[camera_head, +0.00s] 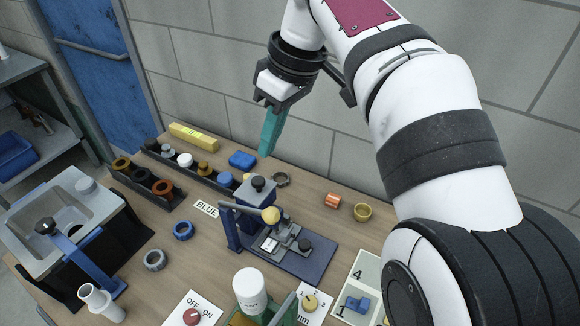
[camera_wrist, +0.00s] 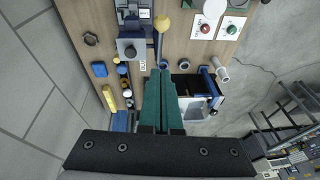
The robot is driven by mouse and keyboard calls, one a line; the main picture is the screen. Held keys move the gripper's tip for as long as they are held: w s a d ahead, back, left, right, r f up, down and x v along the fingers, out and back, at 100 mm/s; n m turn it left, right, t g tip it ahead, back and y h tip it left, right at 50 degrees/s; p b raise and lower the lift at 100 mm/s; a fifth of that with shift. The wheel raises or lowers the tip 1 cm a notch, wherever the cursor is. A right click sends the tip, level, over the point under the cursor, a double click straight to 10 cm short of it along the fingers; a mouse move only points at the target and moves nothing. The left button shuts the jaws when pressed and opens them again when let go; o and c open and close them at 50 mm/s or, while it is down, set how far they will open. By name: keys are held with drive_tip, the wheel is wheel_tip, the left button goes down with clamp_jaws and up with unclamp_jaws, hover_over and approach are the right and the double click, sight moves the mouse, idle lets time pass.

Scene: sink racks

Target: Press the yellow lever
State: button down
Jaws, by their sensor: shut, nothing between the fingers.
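The yellow lever's round knob (camera_head: 270,215) is at the end of an arm on a small blue press (camera_head: 232,230) near the middle of the table. In the wrist view the yellow knob (camera_wrist: 163,23) shows near the top, beyond my fingertips. My gripper (camera_head: 265,152) has long teal fingers and hangs above the back of the table, behind and higher than the press. The fingers (camera_wrist: 159,72) are shut together, empty, and apart from the lever.
A sink unit (camera_head: 90,195) with a blue lever stands at the left. A white bottle (camera_head: 250,288), a red OFF/ON knob (camera_head: 192,316) and a numbered tray (camera_head: 342,300) are at the front. The wall is close behind.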

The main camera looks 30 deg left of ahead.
hover_over(269, 209)
drive_tip(key=a, duration=0.2)
wheel_tip(269, 209, down, 9)
drive_tip(key=shift+w+d+f, duration=0.1)
drive_tip(key=shift+d+f, duration=0.2)
drive_tip(key=shift+f, duration=0.2)
drive_tip(key=shift+w+d+f, duration=0.1)
drive_tip(key=shift+d+f, duration=0.15)
drive_tip(key=shift+f, duration=0.25)
drive_tip(key=shift+d+f, duration=0.3)
drive_tip(key=shift+f, duration=0.25)
drive_tip(key=shift+d+f+y, duration=0.55)
drive_tip(key=shift+f+y, duration=0.05)
drive_tip(key=shift+y, duration=0.1)
wheel_tip(269, 209, down, 8)
drive_tip(key=d+y, duration=0.1)
drive_tip(key=d, duration=0.1)
drive_tip(key=shift+d+y, duration=0.15)
drive_tip(key=shift+y, duration=0.25)
